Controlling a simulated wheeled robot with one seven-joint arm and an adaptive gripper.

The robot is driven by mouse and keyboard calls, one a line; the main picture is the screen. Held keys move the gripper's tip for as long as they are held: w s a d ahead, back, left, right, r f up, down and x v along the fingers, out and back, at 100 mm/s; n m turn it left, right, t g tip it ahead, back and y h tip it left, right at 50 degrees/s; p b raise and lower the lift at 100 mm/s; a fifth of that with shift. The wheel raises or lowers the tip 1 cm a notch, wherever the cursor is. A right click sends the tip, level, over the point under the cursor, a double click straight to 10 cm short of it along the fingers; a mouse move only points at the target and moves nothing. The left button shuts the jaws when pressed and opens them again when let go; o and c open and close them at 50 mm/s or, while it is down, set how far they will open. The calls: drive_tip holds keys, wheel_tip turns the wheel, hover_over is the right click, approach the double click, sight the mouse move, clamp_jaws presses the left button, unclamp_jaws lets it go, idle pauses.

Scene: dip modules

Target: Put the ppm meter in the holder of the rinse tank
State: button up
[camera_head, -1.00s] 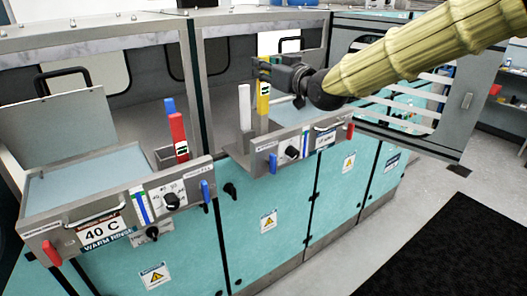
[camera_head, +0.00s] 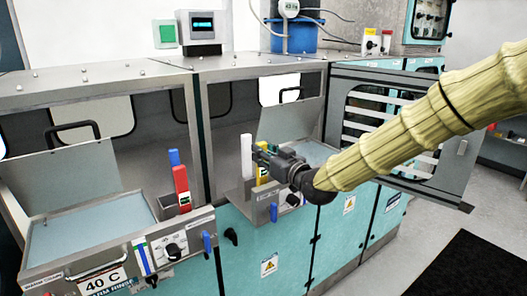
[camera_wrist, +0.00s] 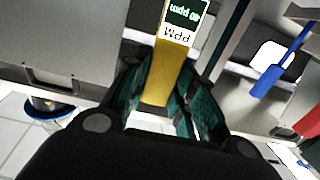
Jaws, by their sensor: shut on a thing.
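The yellow ppm meter, with a dark display and a "PPM" label, stands between my gripper's fingers in the wrist view (camera_wrist: 155,85). In the head view its lower part (camera_head: 262,178) shows below the gripper. My gripper (camera_head: 264,157) is shut on it, beside a white upright stick (camera_head: 246,156) at the middle tank's holder (camera_head: 240,192). I cannot tell whether the meter's foot is inside that holder. The left tank (camera_head: 62,262), marked 40 C and warm rinse, has a holder (camera_head: 170,208) with a red (camera_head: 181,183) and a blue meter (camera_head: 174,157).
Tank front panels with knobs and blue and red levers (camera_head: 208,242) stick out below. Upright lids (camera_head: 290,120) and the metal frame (camera_head: 200,130) stand behind. An open barred door (camera_head: 395,130) is at the right, beyond my arm.

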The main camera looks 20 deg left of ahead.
drive_tip(key=shift+s+r, duration=0.1)
drive_tip(key=o, duration=0.9)
drive_tip(key=shift+f, duration=0.2)
drive_tip(key=shift+r, duration=0.2)
drive_tip(key=b+v, duration=0.4)
drive_tip(key=v, duration=0.8)
